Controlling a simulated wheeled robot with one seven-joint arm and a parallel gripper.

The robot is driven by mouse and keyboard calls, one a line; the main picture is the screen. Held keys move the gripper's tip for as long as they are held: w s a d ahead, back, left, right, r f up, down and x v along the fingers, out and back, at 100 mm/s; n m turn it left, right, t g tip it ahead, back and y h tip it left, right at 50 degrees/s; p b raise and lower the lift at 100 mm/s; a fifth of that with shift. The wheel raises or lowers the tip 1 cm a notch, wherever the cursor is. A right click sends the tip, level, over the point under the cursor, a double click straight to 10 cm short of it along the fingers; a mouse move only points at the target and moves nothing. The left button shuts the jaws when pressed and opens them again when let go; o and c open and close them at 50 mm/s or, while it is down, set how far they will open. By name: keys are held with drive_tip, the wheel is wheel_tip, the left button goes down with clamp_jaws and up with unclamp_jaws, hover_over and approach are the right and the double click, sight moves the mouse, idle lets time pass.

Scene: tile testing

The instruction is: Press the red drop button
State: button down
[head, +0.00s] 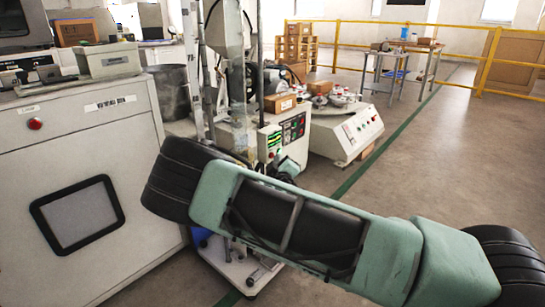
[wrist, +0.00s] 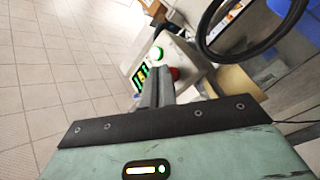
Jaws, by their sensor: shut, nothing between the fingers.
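In the wrist view, a red button (wrist: 175,74) shows on the face of a light machine, just right of my fingertips and partly covered by them. A lit green button (wrist: 156,53) sits above it, and a lit display (wrist: 140,78) is to its left. My gripper (wrist: 159,80) is shut and empty, its grey fingers pointing at this panel. I cannot tell whether the fingertips touch the panel. In the head view, the machine's control panel (head: 289,133) stands beyond my arm. My arm hides most of the gripper there, and the red button is not clear.
A large cabinet (head: 80,170) with its own red button (head: 35,123) stands at the left. A second white machine (head: 347,132) is right of the panel. In the wrist view a black ring (wrist: 252,55) hangs at upper right. Open floor (head: 450,160) lies to the right.

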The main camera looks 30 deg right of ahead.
drive_tip(key=shift+w+a, duration=0.15)
drive_tip(key=shift+w, duration=0.3)
idle(0.6)
drive_tip(key=shift+s+d+p, duration=0.3)
drive_tip(key=shift+s, duration=0.55)
drive_tip(key=s, duration=0.1)
drive_tip(key=s+d+p, duration=0.1)
drive_tip(key=s, duration=0.2)
drive_tip(key=shift+s+d, duration=0.35)
idle(0.8)
